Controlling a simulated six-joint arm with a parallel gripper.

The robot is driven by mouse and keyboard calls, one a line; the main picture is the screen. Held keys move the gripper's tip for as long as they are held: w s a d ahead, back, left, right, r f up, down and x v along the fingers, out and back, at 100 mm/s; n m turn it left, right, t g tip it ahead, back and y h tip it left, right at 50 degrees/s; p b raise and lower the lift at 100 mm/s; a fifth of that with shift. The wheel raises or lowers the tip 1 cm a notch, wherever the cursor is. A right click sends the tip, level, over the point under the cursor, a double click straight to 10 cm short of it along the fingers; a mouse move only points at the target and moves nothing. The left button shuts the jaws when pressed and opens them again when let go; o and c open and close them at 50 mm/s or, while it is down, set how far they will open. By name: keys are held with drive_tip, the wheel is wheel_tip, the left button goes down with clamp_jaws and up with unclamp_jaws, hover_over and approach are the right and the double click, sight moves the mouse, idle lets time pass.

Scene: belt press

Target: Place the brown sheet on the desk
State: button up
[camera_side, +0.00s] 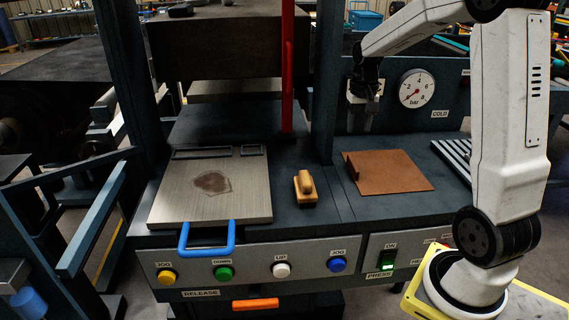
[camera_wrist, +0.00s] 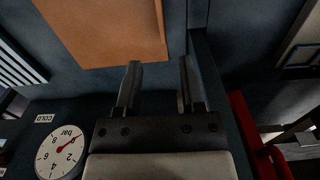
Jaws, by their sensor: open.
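The brown sheet (camera_side: 392,175) lies flat on the dark desk (camera_side: 352,211) to the right of the press plate, with a small raised tab at its left edge. In the wrist view the sheet (camera_wrist: 112,30) fills the upper left, and its lower right corner is near my fingers. My gripper (camera_side: 361,122) is above the desk, behind the sheet's left side and apart from it. In the wrist view my gripper (camera_wrist: 160,76) has its two fingers spread with nothing between them.
A metal plate (camera_side: 236,196) with a blue handle (camera_side: 207,247) and a wood-handled brush (camera_side: 305,189) are left of the sheet. A red upright bar (camera_side: 288,70), a pressure gauge (camera_side: 416,88) and a slatted rack (camera_side: 455,155) stand nearby. Buttons line the front panel.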

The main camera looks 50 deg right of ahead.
drive_tip(key=s+a+f+n+t, duration=0.1)
drive_tip(key=s+a+f+n, duration=0.1)
drive_tip(key=a, duration=0.6)
drive_tip(key=s+a+f+n, duration=0.2)
drive_tip(key=a+f+n, duration=0.2)
drive_tip(key=a, duration=0.3)
drive_tip(key=s+a+f+n+t, duration=0.1)
drive_tip(key=s+a+f+n, duration=0.1)
drive_tip(key=a, duration=0.6)
drive_tip(key=shift+a+f+n+t, duration=0.35)
drive_tip(key=shift+f+n, duration=0.15)
drive_tip(key=shift+f, duration=0.3)
